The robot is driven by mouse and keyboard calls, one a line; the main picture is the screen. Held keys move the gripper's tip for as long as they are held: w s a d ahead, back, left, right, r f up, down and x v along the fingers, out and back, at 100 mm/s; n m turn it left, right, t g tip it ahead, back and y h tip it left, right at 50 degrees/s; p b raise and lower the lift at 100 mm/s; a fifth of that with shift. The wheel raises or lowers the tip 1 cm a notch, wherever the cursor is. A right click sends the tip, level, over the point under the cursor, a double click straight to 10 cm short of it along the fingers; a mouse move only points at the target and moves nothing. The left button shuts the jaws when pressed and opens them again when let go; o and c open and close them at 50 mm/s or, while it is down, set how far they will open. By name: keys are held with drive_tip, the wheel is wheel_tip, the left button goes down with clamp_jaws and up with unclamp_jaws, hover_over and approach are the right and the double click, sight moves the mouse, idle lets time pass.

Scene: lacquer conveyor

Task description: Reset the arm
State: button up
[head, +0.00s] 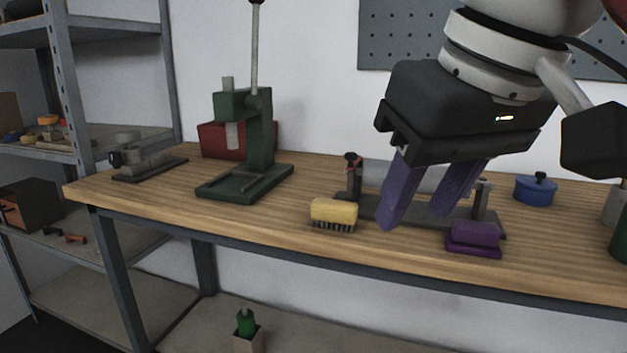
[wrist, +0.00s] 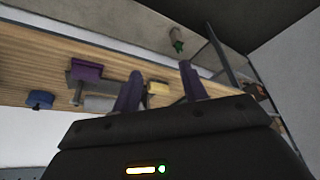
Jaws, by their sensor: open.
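My gripper (head: 415,222) hangs above the right half of the wooden workbench (head: 290,215) in the head view. Its two purple fingers are spread apart with nothing between them. In the wrist view my gripper (wrist: 158,82) also shows open and empty. A yellow brush (head: 334,212) with dark bristles lies on the bench left of the fingers, and a purple block (head: 474,236) on a purple base sits to their right near the front edge. A grey metal fixture (head: 375,208) stands partly hidden behind the fingers.
A green press (head: 258,130) with a tall lever stands left of centre, with a red box (head: 215,140) behind it. A small grey vise (head: 150,160) is at the far left end. A blue round container (head: 535,190) sits at the right. Metal shelving (head: 75,75) stands left of the bench.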

drive_tip(key=d+f+m+h, duration=0.1)
drive_tip(key=d+f+m, duration=0.1)
drive_tip(key=f, duration=1.4)
drive_tip(key=w+d+f+m+t, duration=0.1)
drive_tip(key=d+f, duration=0.3)
drive_tip(key=f, duration=1.2)
drive_tip(key=shift+w+d+m+h, duration=0.2)
drive_tip(key=shift+w+m+h, duration=0.15)
drive_tip(key=shift+m, duration=0.35)
